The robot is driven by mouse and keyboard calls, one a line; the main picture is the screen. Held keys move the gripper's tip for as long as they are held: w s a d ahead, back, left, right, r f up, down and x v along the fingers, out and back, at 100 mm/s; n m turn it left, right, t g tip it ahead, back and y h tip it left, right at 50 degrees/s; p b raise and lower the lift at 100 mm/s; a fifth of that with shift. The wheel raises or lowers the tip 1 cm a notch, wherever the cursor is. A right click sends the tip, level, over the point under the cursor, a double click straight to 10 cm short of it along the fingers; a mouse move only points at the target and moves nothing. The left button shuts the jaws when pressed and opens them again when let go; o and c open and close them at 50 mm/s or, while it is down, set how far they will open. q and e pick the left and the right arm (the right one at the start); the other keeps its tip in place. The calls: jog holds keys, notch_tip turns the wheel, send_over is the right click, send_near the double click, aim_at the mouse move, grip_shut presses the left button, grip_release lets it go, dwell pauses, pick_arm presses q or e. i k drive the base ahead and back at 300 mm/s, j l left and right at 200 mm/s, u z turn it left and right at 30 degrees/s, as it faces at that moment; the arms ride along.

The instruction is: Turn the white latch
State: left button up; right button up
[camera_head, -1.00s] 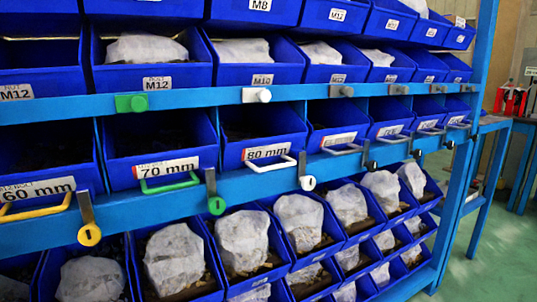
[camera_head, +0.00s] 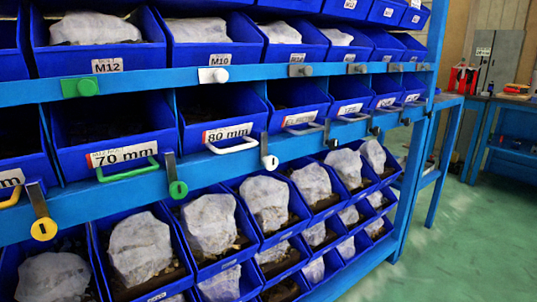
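A white round latch end (camera_head: 270,162) hangs on a short grey metal strip on the blue middle rail, just right of the white handle (camera_head: 234,146) of the 80 mm bin (camera_head: 197,134). The strip points up and down, with its white end at the bottom. A white block with a round knob (camera_head: 214,75) sits on the upper blue rail, above the 80 mm bin. Neither of my grippers is in view, and nothing touches the latch.
A green latch (camera_head: 178,189) and a yellow latch (camera_head: 43,228) hang to the left on the same rail (camera_head: 100,203). Blue bins with bagged parts fill the rows above and below. Open green floor (camera_head: 470,245) and a blue workbench (camera_head: 502,160) lie to the right.

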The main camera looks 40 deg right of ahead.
aim_at(270, 163)
jog(key=l, duration=0.65)
jog(key=k+l, duration=0.1)
jog(key=l, duration=1.2)
jog(key=k+u, duration=0.05)
